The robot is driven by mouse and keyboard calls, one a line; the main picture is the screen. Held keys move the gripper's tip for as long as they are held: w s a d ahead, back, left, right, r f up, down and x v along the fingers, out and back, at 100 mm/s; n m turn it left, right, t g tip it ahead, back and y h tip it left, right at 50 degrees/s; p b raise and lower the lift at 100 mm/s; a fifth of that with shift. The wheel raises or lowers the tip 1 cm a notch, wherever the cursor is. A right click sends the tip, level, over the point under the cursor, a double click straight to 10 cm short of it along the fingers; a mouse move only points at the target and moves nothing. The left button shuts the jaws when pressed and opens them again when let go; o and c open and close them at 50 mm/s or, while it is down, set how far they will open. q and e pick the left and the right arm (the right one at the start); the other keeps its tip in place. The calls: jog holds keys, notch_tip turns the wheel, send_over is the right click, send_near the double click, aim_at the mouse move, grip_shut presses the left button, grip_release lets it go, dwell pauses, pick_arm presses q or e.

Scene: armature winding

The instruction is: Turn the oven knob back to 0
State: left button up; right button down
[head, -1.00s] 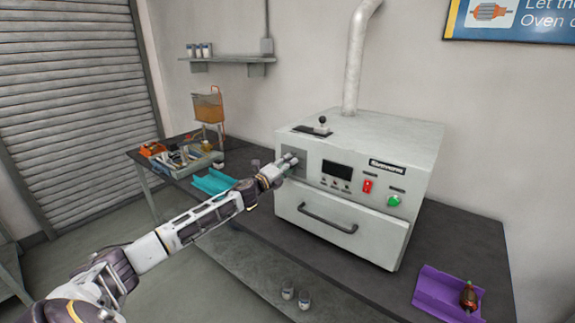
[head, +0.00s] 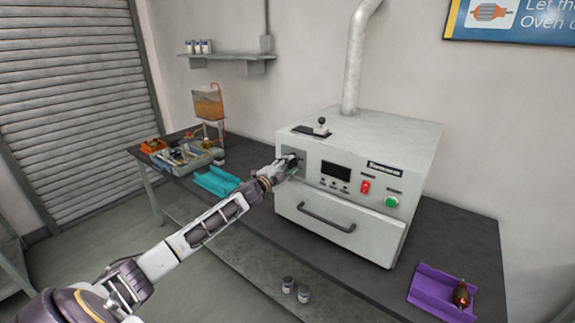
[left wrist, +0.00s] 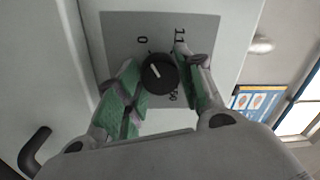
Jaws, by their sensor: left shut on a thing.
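The white oven (head: 350,205) stands on the dark table. Its black knob (left wrist: 159,73) sits on a grey dial plate (left wrist: 120,30) in the left wrist view. The plate has a "0" mark and other numbers around the knob. The white pointer line on the knob points up and left, near the "0" side; whether it lines up exactly I cannot tell. My left gripper (left wrist: 158,80) has its green-padded fingers on both sides of the knob, shut on it. In the head view my left gripper (head: 286,165) hides the knob. My right gripper is not in view.
The oven front has a display (head: 336,171), a red switch (head: 365,187), a green button (head: 391,202) and a drawer handle (head: 325,217). A purple tray (head: 432,293) with a wound armature (head: 461,294) lies at the right. A cyan tray (head: 215,181) lies at the left.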

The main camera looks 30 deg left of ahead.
pick_arm(q)
jog(key=shift+a, duration=0.1)
dwell(0.3)
jog(key=o, duration=1)
jog(key=shift+s+f, duration=0.15)
jog(key=shift+s, duration=0.45)
jog(key=shift+s+a+f, duration=0.1)
jog(key=shift+s+a, duration=0.05)
jog(key=shift+s, duration=2.55)
jog(key=shift+s+a+f, duration=0.1)
jog(key=shift+s+a, duration=0.05)
jog(key=shift+s, duration=2.5)
jog(key=shift+n, duration=0.3)
